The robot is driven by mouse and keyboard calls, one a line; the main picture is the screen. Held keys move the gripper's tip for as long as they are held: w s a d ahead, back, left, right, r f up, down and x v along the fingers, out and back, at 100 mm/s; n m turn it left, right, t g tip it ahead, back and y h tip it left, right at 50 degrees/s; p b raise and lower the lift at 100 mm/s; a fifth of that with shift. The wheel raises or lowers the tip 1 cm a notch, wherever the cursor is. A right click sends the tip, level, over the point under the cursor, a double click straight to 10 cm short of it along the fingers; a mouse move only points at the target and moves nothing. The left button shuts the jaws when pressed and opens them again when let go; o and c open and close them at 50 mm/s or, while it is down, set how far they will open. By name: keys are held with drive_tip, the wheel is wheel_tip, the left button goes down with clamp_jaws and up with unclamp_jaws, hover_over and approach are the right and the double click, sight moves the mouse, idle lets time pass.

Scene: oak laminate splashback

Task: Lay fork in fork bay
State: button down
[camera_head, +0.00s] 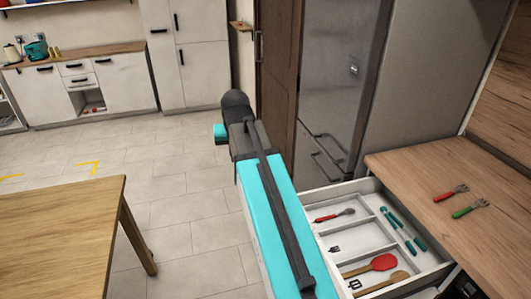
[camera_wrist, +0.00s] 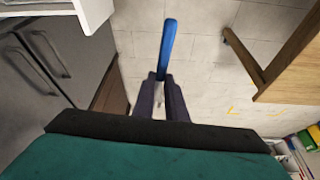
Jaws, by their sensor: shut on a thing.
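In the wrist view my gripper (camera_wrist: 163,85) is shut on a blue-handled utensil (camera_wrist: 168,45), whose handle points away from my wrist. Its working end is hidden, so I cannot tell that it is a fork. It is over the floor, outside the drawer. In the head view my arm hides the gripper and utensil. The open drawer (camera_head: 436,262) has a divided insert. A small dark fork head (camera_head: 335,249) shows in its middle bay, partly hidden by my arm. On the counter lie a red-handled fork (camera_head: 451,193) and a green-handled fork (camera_head: 470,208).
The drawer also holds a red-handled spoon (camera_head: 334,215), teal utensils (camera_head: 402,230), a red spoon (camera_head: 383,262) and a wooden spoon (camera_head: 387,283). A wooden table (camera_head: 55,235) stands left. The counter (camera_head: 425,170) is right of the drawer. The tiled floor between is clear.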

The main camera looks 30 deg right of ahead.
drive_tip(key=w+a+r+n+y, duration=0.1)
drive_tip(key=a+n, duration=0.3)
drive_tip(key=a, duration=1.2)
drive_tip(key=shift+w+a+y, duration=0.3)
drive_tip(key=shift+w+a, duration=0.1)
drive_tip(key=shift+a, duration=0.1)
